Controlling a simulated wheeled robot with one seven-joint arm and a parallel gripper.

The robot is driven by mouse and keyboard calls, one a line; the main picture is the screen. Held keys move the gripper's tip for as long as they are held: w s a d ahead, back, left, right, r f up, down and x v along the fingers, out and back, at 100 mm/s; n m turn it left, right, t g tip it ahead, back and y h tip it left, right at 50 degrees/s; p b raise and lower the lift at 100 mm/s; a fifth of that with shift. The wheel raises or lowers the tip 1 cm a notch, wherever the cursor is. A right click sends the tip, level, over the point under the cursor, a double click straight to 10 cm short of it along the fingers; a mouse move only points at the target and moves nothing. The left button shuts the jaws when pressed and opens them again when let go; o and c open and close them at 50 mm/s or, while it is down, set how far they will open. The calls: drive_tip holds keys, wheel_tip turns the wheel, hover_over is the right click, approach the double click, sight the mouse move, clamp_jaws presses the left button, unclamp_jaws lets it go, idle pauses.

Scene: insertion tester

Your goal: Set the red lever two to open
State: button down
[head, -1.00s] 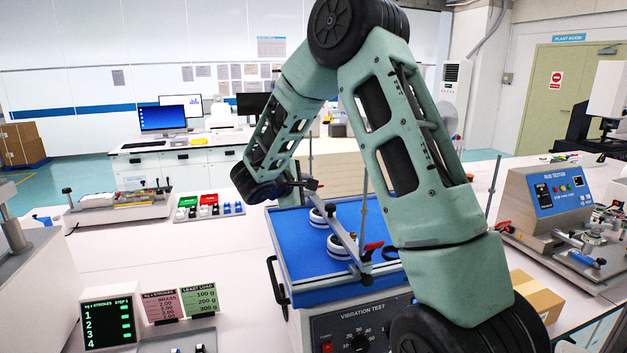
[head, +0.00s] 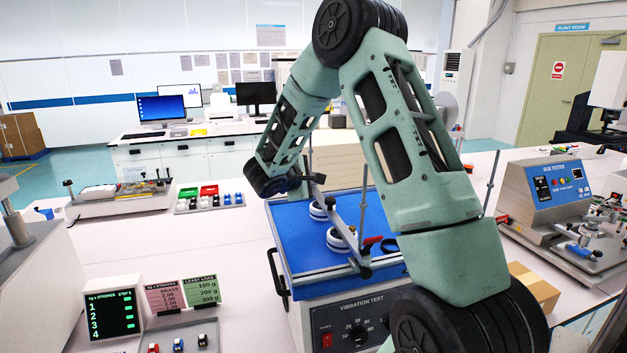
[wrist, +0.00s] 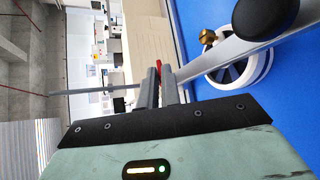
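A blue-topped vibration tester (head: 290,262) stands in the middle, with a metal clamp bar (head: 343,228) across its top. A red lever (head: 372,241) sits at the bar's near end. My gripper (head: 318,179) is at the bar's far end, where it hides that end in the head view. In the wrist view, my gripper's two dark fingers (wrist: 160,86) lie close together with a narrow gap. A small red piece (wrist: 158,67) shows at their tips; I cannot tell whether it is gripped.
Upright rods (head: 363,203) rise from the tester top. A black handle (head: 276,277) juts from its left side. A rub tester (head: 548,190) stands at right, and a step display (head: 112,313) at lower left.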

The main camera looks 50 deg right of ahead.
drive_tip(key=w+r+n+g+y+p, duration=0.1)
drive_tip(key=p, duration=0.3)
drive_tip(key=w+d+r+n+g+y+p, duration=0.1)
drive_tip(key=r+g+y+p, duration=0.1)
drive_tip(key=p, duration=0.2)
drive_tip(key=shift+w+d+n, duration=0.2)
drive_tip(key=shift+n, duration=0.2)
drive_tip(key=shift+f, duration=0.1)
drive_tip(key=c, duration=1.6)
unclamp_jaws()
drive_tip(key=b+v, duration=0.6)
drive_tip(key=v, duration=1.1)
drive_tip(key=shift+w+r, duration=0.2)
drive_tip(key=shift+r, duration=0.1)
